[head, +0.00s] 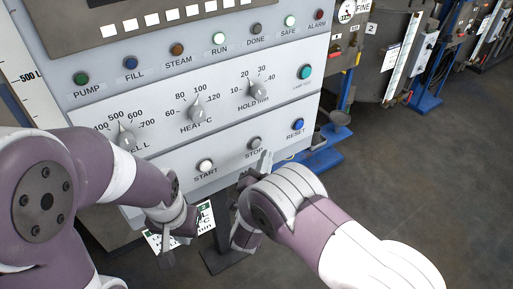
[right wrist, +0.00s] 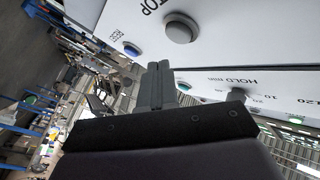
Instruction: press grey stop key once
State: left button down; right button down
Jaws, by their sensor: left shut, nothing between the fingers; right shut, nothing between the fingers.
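The grey stop key (head: 255,143) is a round button on the lower part of the light control panel (head: 285,115), between the white start key (head: 206,166) and the blue reset key (head: 297,125). It also shows large in the right wrist view (right wrist: 180,27), under the word STOP. My right gripper (head: 264,160) is shut and empty, its tips just below the stop key in the head view. In the right wrist view its shut fingers (right wrist: 160,72) point toward the panel, apart from the key. My left gripper (head: 168,250) is shut and empty, low in front of the panel.
Three dials, including the heat dial (head: 197,108), sit above the keys. A printed card (head: 180,232) is below the panel. Dark floor (head: 420,180) is open at the right.

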aim_at(264, 136)
jog(key=shift+w+a, duration=0.45)
jog(key=shift+w, duration=0.2)
dwell(1.6)
jog(key=shift+w+a+b, duration=0.25)
jog(key=shift+w+b, duration=0.1)
jog(key=shift+b, duration=0.15)
jog(key=shift+w+a+b, duration=0.25)
jog(key=shift+w+b, duration=0.05)
jog(key=shift+w, duration=0.05)
dwell(0.6)
jog(key=shift+s, duration=0.15)
jog(key=shift+s+d, duration=0.5)
jog(key=shift+s, duration=0.1)
jog(key=shift+p, duration=0.3)
